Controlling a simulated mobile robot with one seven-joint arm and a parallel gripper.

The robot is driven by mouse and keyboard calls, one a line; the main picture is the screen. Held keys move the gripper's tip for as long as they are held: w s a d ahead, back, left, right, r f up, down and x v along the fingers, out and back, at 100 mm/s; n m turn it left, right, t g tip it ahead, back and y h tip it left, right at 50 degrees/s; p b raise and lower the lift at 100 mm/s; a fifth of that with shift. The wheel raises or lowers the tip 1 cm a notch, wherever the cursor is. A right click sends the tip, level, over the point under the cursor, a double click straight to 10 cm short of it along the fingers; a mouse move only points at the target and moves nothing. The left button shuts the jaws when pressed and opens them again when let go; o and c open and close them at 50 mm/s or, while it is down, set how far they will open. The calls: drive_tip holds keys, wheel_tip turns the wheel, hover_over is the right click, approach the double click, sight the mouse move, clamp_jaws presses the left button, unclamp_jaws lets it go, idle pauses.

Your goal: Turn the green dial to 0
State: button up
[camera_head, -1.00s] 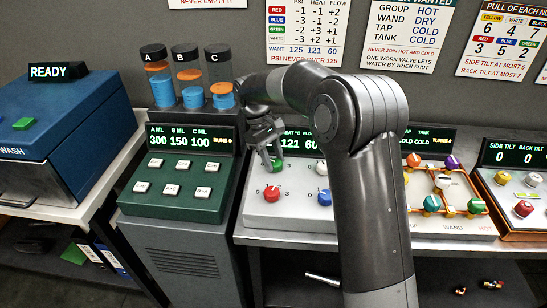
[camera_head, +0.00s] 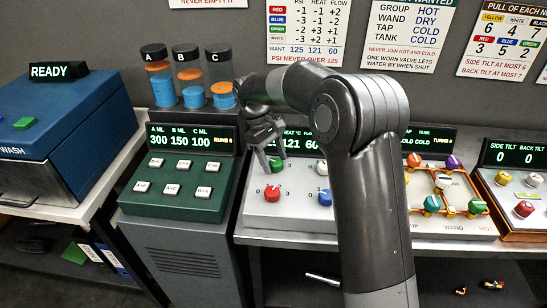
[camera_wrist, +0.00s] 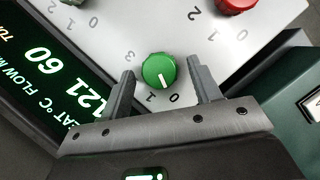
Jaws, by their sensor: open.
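The green dial (camera_wrist: 157,72) is a round knob with a white pointer line, on the pale panel. In the wrist view its pointer is directed roughly at the printed 0, with the 1 beside it. My gripper (camera_wrist: 161,74) is open, with one finger on each side of the dial and a visible gap on both sides. In the head view the green dial (camera_head: 276,164) shows just below my gripper (camera_head: 269,152). How far the fingertips are above the panel is hard to tell.
A red dial (camera_head: 272,194) and a blue dial (camera_head: 325,197) sit nearer the panel's front, and a white dial (camera_head: 322,169) sits to the right. A display (camera_wrist: 67,75) stands behind the dials. The green button console (camera_head: 172,180) is to the left.

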drive_tip(key=v, duration=1)
drive_tip(key=shift+a+r, duration=0.15)
drive_tip(key=shift+r, duration=0.2)
drive_tip(key=shift+w, duration=0.1)
